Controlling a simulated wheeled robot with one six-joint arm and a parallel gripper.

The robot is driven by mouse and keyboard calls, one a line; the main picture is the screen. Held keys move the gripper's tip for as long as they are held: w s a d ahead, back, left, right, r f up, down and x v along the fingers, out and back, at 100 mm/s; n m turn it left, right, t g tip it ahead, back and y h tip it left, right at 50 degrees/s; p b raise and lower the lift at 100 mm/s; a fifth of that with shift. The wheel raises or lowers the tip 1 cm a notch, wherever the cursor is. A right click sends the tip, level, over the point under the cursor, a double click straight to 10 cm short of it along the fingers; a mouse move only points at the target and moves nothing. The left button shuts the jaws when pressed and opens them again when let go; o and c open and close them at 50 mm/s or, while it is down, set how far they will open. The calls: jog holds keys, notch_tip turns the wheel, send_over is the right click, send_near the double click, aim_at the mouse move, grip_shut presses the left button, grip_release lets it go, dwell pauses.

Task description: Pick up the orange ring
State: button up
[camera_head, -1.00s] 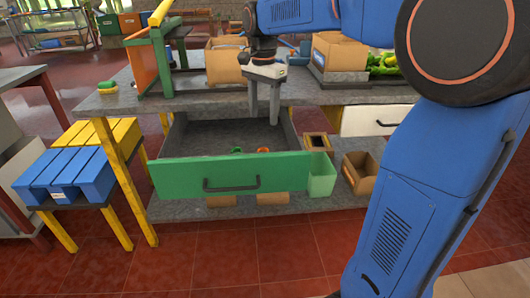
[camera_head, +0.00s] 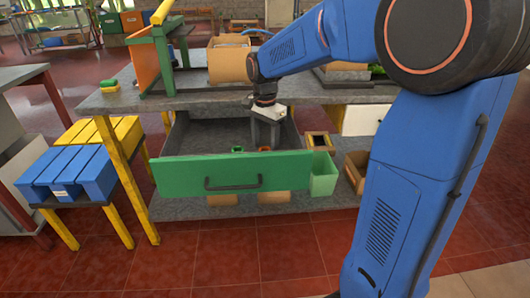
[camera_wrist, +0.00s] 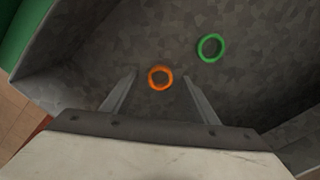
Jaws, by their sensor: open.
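The orange ring (camera_wrist: 160,77) lies flat on the grey floor of the open drawer in the wrist view. In the head view my gripper (camera_head: 265,140) points down into the drawer (camera_head: 205,134). The fingers appear above the ring; the exact gap cannot be told.
A green ring (camera_wrist: 211,47) lies close to the orange one. The drawer's green front (camera_head: 235,173) and side walls surround the space. The grey worktop (camera_head: 205,98) is behind and above, with a cardboard box (camera_head: 228,62) on it. A pale green bin (camera_head: 323,175) stands right of the drawer.

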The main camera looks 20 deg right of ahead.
jog(key=shift+f, duration=0.35)
jog(key=shift+c, duration=0.4)
jog(key=c, duration=1)
jog(key=shift+c, duration=0.2)
jog(key=shift+r, duration=0.15)
